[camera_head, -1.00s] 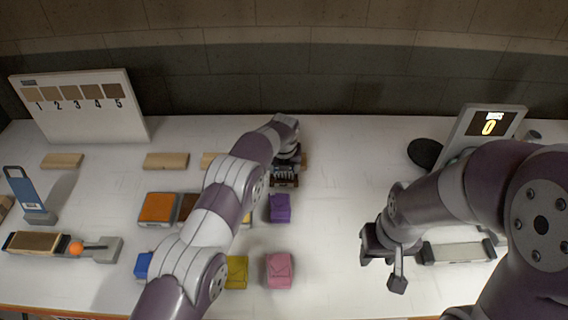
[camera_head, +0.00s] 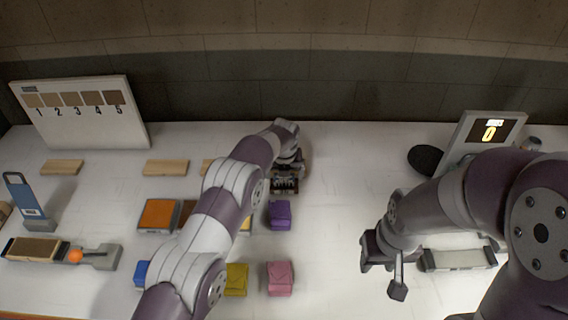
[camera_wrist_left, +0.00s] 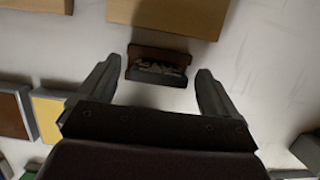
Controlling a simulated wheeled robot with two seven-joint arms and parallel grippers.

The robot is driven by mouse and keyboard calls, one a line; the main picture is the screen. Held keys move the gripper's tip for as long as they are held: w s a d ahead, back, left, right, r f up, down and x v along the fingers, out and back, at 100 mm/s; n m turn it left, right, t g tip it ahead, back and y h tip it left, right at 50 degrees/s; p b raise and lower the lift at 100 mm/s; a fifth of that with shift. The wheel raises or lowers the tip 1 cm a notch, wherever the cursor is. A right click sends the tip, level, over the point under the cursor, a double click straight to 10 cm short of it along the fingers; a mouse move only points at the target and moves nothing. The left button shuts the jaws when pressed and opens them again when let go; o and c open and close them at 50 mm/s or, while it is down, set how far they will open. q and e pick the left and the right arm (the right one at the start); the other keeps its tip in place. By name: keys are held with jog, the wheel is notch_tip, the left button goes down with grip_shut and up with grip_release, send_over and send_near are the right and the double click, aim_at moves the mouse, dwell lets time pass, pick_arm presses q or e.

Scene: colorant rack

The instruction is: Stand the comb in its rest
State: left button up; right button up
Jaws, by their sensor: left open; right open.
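My left gripper (camera_wrist_left: 160,70) is open, pointing down over the back middle of the table. A small dark reddish-brown piece (camera_wrist_left: 157,54) with a ragged pale strip lies between its fingertips in the left wrist view, with gaps on both sides. I cannot tell for sure whether this piece is the comb. In the head view, the left gripper (camera_head: 285,184) hides most of that spot. A blue upright plate (camera_head: 22,194) with a hole at its top stands in a grey base at the far left; I cannot tell whether it is the comb's rest. My right gripper (camera_head: 382,268) is open and empty at the right.
Wooden blocks (camera_head: 165,167) line the back. Orange (camera_head: 158,214), purple (camera_head: 279,214) and pink (camera_head: 280,277) blocks stand nearer. A numbered board (camera_head: 85,112) is back left; a display (camera_head: 488,132) is back right. The table between the arms is clear.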

pick_arm(q)
jog(key=b+v, duration=0.2)
jog(key=v, duration=0.9)
jog(key=s+a+r+n, duration=0.2)
jog(key=s+a+n, duration=0.35)
jog(key=n, duration=0.35)
jog(key=s+a+n, duration=0.4)
jog(key=s+n, duration=0.5)
jog(key=s+a+n+g, duration=0.1)
jog(key=s+a+n, duration=0.3)
jog(key=s+n, duration=0.5)
jog(key=s+a+f+n, duration=0.1)
jog(key=s+a+n, duration=0.3)
jog(key=s+n, duration=0.4)
jog(key=shift+s+a+n+g, duration=0.4)
jog(key=shift+s, duration=0.5)
jog(key=shift+f, duration=0.15)
